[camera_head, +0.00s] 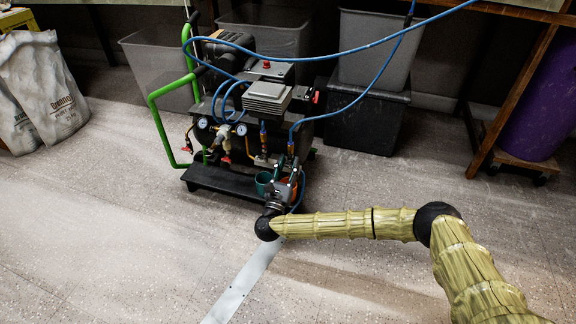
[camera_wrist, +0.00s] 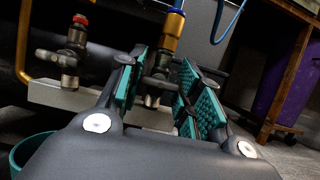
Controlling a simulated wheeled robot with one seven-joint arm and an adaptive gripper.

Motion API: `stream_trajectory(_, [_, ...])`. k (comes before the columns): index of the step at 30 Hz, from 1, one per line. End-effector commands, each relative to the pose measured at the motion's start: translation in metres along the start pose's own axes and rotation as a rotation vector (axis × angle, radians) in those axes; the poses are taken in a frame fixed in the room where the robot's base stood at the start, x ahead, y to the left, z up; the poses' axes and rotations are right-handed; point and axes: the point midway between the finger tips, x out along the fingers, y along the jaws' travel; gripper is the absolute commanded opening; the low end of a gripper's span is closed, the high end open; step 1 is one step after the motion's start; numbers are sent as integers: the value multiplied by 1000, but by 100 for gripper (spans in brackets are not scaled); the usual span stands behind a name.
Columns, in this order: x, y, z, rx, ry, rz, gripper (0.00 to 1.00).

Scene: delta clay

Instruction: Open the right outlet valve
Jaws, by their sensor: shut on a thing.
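The right outlet valve (camera_head: 291,149) is at the front right of the compressor (camera_head: 265,95), with a blue hose running up from it. In the wrist view the right outlet valve (camera_wrist: 160,66) stands under a gold fitting with a blue collar. My gripper (camera_head: 284,172) reaches it from the front. In the wrist view the teal-padded fingers of my gripper (camera_wrist: 165,90) are on either side of the valve's lower part, shut on it. The handle is mostly hidden between the pads, so its angle is unclear. The left outlet valve (camera_wrist: 70,52) stands free to the left.
Blue hoses arch above the compressor. Grey bins (camera_head: 376,50) stand behind, and a wooden bench leg (camera_head: 510,90) is at the right.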

Motion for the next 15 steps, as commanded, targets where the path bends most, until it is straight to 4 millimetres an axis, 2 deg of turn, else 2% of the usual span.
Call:
stream_trajectory(8, [2, 0, 5, -123, -2, 53, 11])
stream_trajectory(15, [0, 0, 1, -237, 0, 99, 11])
